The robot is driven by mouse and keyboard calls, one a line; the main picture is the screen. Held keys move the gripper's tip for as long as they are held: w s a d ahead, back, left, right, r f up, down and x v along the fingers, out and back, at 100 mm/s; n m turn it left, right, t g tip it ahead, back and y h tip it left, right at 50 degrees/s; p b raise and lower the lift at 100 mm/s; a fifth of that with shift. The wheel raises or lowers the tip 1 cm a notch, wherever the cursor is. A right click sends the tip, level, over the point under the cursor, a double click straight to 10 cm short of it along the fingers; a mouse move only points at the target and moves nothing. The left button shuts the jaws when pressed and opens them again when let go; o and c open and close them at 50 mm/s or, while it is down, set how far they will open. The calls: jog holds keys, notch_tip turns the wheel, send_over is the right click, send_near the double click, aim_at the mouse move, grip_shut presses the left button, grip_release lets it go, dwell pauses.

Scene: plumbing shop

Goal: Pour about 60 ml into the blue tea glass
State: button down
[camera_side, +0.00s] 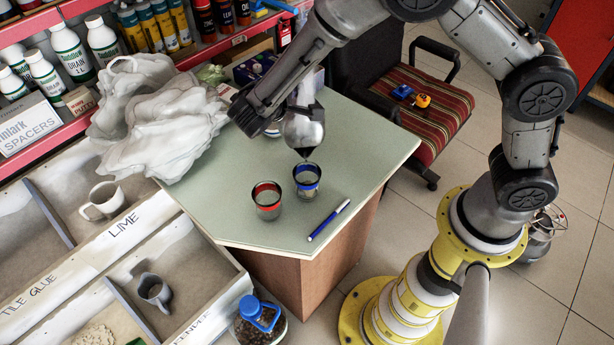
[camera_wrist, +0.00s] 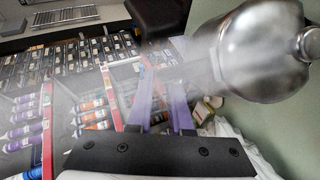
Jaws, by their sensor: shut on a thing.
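My gripper (camera_wrist: 162,100) is shut on a shiny metal pot (camera_side: 304,128), which also shows at the upper right of the wrist view (camera_wrist: 256,50). In the side view my arm hides much of the grip. The pot is tilted, its spout pointing down just above the blue-rimmed tea glass (camera_side: 307,184). The glass stands upright on the green-grey tabletop and seems to hold some darker content; its level is hard to tell. No clear stream shows between spout and glass. Pale haze, like steam, crosses the wrist view.
A red-rimmed glass (camera_side: 267,200) stands close left of the blue one. A blue-and-white pen (camera_side: 329,220) lies to the right on the counter (camera_side: 365,150). A crumpled white cloth (camera_side: 165,115) covers the left side. A striped chair (camera_side: 425,110) stands behind.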

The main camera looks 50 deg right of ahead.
jog(key=shift+s+a+r+t+h+p, duration=0.4)
jog(key=shift+s+a+h+p, duration=0.15)
jog(key=shift+p, duration=0.5)
dwell(0.9)
jog(key=w+d+f+y, duration=0.1)
jog(key=w+d+f+g+y, duration=0.1)
jog(key=shift+w+d+n+g, duration=0.25)
jog(key=shift+w+n+g, duration=0.05)
jog(key=shift+w, duration=0.1)
jog(key=shift+w+d+f+n+g+y+b, duration=0.2)
jog(key=shift+w+d+f+g+y, duration=0.15)
jog(key=shift+f, duration=0.2)
jog(key=shift+w+d+f+n+g+y+b, duration=0.15)
jog(key=shift+w+d+f+g+y, duration=0.1)
jog(key=shift+w+f+y, duration=0.25)
jog(key=shift+w+d+f+n+g+y+b, duration=0.1)
jog(key=shift+w+d+f+g+y+b, duration=0.2)
jog(key=shift+f, duration=0.35)
jog(key=w+d+f+n+g+y+b, duration=0.2)
jog(key=w+d+f+g+y+b, duration=0.1)
jog(key=w+d+f+g+y, duration=0.2)
jog(key=shift+w+d+f+g+b, duration=0.35)
jog(key=shift+w+d+f+g, duration=0.25)
jog(key=shift+w, duration=0.3)
